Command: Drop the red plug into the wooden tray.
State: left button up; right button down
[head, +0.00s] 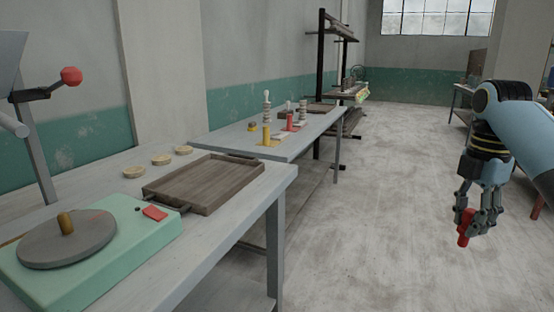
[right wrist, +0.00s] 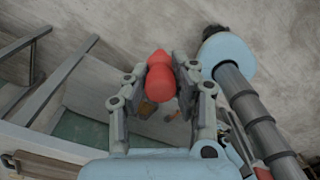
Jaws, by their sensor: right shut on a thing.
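The red plug (head: 465,228) is held between the fingers of my right gripper (head: 477,212), out over open floor at the right of the head view. In the right wrist view the plug (right wrist: 160,76) sits between the two fingertips (right wrist: 160,88), which are shut on it. The wooden tray (head: 205,184) lies on the near table at the left, well apart from the gripper. It is brown, rectangular and looks empty, with dark handles at its ends. My left gripper is not in view.
A green pottery wheel (head: 105,250) with a grey disc stands on the near table (head: 235,220), beside the tray. A second table (head: 285,140) holds small coloured pieces. The floor (head: 390,200) between is clear.

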aim_at(216, 180)
jog(key=i+l+u, duration=0.4)
jog(key=i, duration=0.25)
jog(key=i+l+u, duration=0.35)
jog(key=i+l, duration=0.25)
jog(key=l, duration=0.2)
